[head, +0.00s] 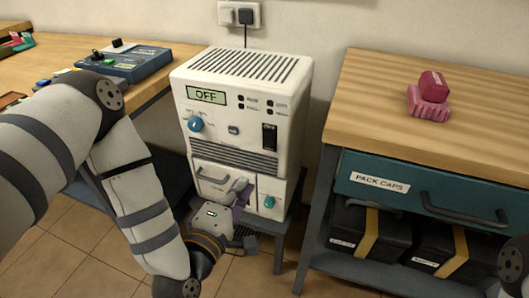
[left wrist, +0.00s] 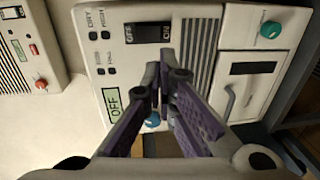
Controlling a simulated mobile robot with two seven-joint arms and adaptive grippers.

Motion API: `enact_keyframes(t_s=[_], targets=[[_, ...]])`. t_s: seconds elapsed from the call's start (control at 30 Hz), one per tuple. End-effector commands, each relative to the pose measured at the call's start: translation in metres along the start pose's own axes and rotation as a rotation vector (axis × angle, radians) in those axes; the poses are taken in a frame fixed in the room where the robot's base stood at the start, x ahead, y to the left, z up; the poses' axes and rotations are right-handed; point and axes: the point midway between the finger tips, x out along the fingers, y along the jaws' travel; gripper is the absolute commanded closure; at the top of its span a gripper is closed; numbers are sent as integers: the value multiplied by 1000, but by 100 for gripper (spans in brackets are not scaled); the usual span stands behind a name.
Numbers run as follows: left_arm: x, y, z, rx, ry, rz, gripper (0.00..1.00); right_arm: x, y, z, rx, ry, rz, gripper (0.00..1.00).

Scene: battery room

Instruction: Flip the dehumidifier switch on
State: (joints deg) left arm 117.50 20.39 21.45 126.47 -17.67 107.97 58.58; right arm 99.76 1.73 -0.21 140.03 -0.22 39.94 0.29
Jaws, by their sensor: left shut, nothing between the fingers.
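The white dehumidifier (head: 245,68) stands upright on a low stand, and its display (head: 206,95) reads OFF. Its black rocker switch (head: 269,137) is on the upper right of the front. In the left wrist view the switch (left wrist: 148,32) shows OFF and ON labels; which side is pressed I cannot tell. My left gripper (head: 240,190) is shut and empty, in front of the lower front panel and below the switch. In the left wrist view its purple fingers (left wrist: 172,75) point toward the switch, apparently apart from it. My right gripper is not in view.
The front also has a blue knob (head: 195,124), a teal knob (head: 269,201) and a drawer handle (head: 213,180). A wooden workbench (head: 450,142) with a teal drawer (head: 400,188) stands close on the right. A blue device (head: 126,63) sits on the left bench.

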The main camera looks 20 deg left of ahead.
Motion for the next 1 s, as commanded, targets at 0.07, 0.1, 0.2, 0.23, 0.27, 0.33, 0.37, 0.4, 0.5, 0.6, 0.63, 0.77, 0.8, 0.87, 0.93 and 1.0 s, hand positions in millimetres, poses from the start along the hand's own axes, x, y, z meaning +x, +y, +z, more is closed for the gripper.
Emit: enact_keyframes(t_s=[0.07,0.1,0.2,0.23,0.27,0.33,0.37,0.4,0.5,0.6,0.63,0.77,0.8,0.87,0.93,1.0], targets=[[9,0,0,2,1,3,100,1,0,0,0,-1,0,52],[16,0,0,2,1,4,100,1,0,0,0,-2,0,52],[38,0,0,2,1,4,100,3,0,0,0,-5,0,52],[44,0,0,3,1,4,100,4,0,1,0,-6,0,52],[51,0,0,2,0,3,100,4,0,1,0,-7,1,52],[67,0,0,2,0,3,100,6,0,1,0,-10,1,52],[73,0,0,2,1,3,100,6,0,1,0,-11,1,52],[82,-1,0,3,1,2,100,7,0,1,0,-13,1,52],[102,-1,0,1,0,1,100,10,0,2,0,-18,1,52],[119,0,0,2,1,1,100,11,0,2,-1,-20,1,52],[122,-1,0,2,0,0,100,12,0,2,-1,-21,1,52],[134,0,0,1,0,1,100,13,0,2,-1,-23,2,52],[135,0,0,1,0,0,100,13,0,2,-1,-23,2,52],[137,0,0,1,0,-1,100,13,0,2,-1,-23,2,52],[137,0,0,1,0,-1,100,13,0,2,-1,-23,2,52],[137,0,0,1,0,-1,100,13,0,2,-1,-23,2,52]])
